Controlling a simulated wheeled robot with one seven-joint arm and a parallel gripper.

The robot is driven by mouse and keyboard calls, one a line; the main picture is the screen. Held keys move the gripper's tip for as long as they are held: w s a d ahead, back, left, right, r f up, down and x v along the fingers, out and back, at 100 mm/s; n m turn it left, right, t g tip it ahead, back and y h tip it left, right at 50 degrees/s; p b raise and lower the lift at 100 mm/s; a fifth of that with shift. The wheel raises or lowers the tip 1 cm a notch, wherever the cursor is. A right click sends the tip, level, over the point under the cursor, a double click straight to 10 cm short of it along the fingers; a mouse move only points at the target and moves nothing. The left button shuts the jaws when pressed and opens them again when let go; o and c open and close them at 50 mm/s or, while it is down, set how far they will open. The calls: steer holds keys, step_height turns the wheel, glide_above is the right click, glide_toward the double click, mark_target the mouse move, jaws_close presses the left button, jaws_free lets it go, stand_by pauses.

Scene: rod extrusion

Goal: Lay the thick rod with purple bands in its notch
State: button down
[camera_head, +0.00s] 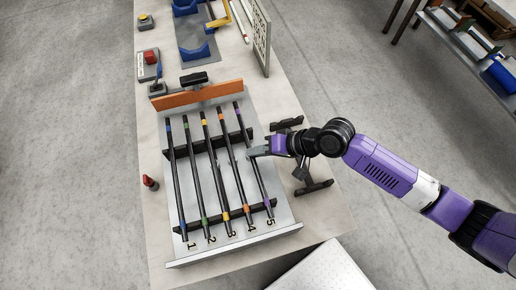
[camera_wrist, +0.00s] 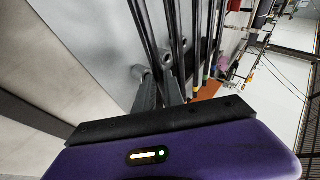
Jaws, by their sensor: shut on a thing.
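The thick black rod with purple bands (camera_head: 262,186) lies lengthwise at the right end of the row, in line with the label 5. My gripper (camera_head: 254,152) reaches in from the right and is shut on this rod near its middle. In the wrist view the two grey fingers (camera_wrist: 159,90) point at the dark rods. The rod's ends are over or on the far black notched bar (camera_head: 190,147) and the near black notched bar (camera_head: 261,207). I cannot tell whether it is seated in the notches or slightly above them.
Several parallel rods with blue, green, yellow and orange bands lie left of it, above labels 1 to 4; the orange-banded rod (camera_head: 234,172) is closest. An orange board (camera_head: 196,95) stands behind. A black stand (camera_head: 315,187) is at the right, below my arm.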

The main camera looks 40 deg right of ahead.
steer(key=shift+p, duration=0.35)
stand_by(0.4)
steer(key=c, duration=1.3)
jaws_free()
steer(key=shift+c, duration=0.2)
steer(key=shift+d, duration=0.1)
steer(key=b+v, duration=0.1)
steer(key=v, duration=0.6)
steer(key=shift+s+r, duration=0.25)
steer(key=shift+d, duration=0.1)
